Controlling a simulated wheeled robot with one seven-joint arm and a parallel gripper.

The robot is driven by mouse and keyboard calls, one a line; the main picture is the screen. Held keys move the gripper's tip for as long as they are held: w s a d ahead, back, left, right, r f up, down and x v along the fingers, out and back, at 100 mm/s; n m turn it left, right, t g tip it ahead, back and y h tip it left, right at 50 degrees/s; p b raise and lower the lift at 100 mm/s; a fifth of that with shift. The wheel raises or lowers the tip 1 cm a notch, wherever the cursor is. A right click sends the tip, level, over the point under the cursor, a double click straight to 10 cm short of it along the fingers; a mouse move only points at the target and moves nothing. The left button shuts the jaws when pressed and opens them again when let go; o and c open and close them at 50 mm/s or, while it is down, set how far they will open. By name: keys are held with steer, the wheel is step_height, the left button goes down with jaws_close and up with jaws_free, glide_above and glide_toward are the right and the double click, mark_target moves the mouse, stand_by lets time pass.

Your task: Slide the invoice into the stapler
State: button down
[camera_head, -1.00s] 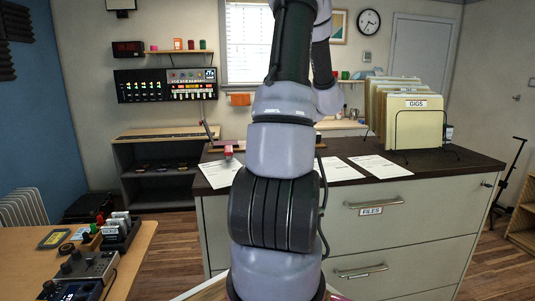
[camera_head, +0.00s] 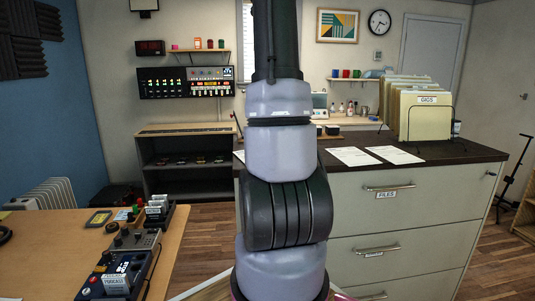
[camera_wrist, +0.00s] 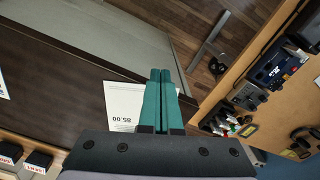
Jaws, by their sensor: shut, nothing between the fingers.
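A white sheet printed "85.00" (camera_wrist: 124,104), likely the invoice, lies flat on the dark cabinet top in the wrist view, near its edge. My gripper (camera_wrist: 161,75) has teal fingers pressed together with nothing between them. The fingers overlap the sheet's right side in the picture; whether they touch it I cannot tell. In the head view only a sliver of a white sheet (camera_head: 239,155) shows left of my arm, and my gripper is out of sight. I cannot make out a stapler in either current view.
On the cabinet top (camera_head: 450,153) lie two more sheets, a left one (camera_head: 353,156) and a right one (camera_head: 394,155), beside a folder rack (camera_head: 425,115). A wooden desk (camera_head: 40,245) with devices stands at the left. My arm blocks the head view's middle.

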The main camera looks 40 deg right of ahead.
steer(key=w+f, duration=0.4)
steer(key=f, duration=0.3)
steer(key=shift+d+f, duration=0.3)
steer(key=shift+d, duration=0.05)
steer(key=shift+w+d, duration=0.15)
steer(key=shift+w, duration=0.65)
